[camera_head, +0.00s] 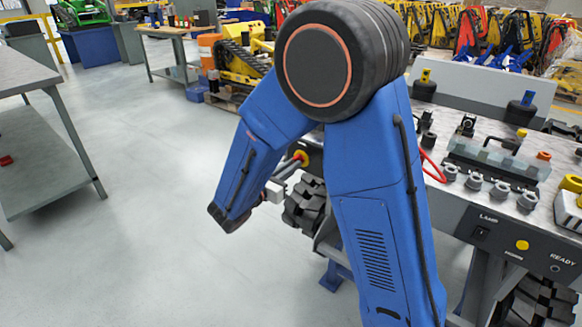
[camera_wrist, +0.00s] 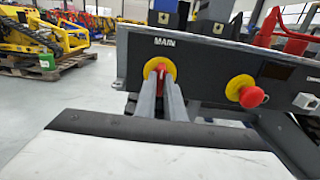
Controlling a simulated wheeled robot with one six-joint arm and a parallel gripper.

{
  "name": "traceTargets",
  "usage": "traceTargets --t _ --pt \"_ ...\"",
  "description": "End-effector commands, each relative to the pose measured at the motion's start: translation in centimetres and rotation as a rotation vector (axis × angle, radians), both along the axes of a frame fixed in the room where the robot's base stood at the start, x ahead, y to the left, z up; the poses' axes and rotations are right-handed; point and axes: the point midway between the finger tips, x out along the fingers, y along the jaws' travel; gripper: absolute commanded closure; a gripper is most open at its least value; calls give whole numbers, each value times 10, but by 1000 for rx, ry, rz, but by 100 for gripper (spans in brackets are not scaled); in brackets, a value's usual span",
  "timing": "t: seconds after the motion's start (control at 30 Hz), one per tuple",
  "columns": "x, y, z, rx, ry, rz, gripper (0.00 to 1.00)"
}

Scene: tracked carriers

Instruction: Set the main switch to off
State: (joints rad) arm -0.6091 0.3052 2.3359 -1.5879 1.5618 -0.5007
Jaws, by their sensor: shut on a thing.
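The main switch (camera_wrist: 161,68) is a red handle on a yellow round plate, under the label MAIN on the dark front panel. In the wrist view my gripper (camera_wrist: 161,80) reaches straight to it, its two grey fingers close on either side of the red handle. The handle looks about upright between them; its exact angle is partly hidden by the fingers. In the head view the main switch (camera_head: 301,158) shows as a bit of yellow and red beyond my gripper (camera_head: 291,168), partly behind my blue arm.
A red mushroom button (camera_wrist: 251,95) on a yellow plate is right of the main switch. A LAMP rocker switch (camera_head: 481,233) and a yellow button (camera_head: 522,245) are on the panel's right part. A grey table (camera_head: 70,120) stands left; the floor between is clear.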

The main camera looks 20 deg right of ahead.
Motion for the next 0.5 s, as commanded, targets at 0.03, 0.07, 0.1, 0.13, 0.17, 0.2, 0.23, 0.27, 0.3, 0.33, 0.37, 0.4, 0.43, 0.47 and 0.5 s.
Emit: traceTargets --t 0.03,0.07,0.1,0.13,0.17,0.2,0.23,0.27,0.3,0.33,0.37,0.4,0.43,0.47,0.5 --pt "0 0 -2 1 4 1 100" --pt "0 0 -2 1 4 1 100" --pt "0 0 -2 1 4 1 100" --pt "0 0 -2 1 4 0 100" --pt "0 0 -2 1 4 0 100" --pt "0 0 -2 1 4 0 100" --pt "-1 0 -2 1 4 0 100" --pt "0 0 -2 1 4 0 100" --pt "-1 0 -2 1 4 0 84" --pt "-1 0 -2 1 4 0 76" --pt "0 0 -2 1 3 0 72" --pt "0 0 -2 0 3 0 72" --pt "0 0 -1 0 3 0 72" --pt "0 0 -1 0 3 0 72" --pt "0 0 -1 1 2 0 72"
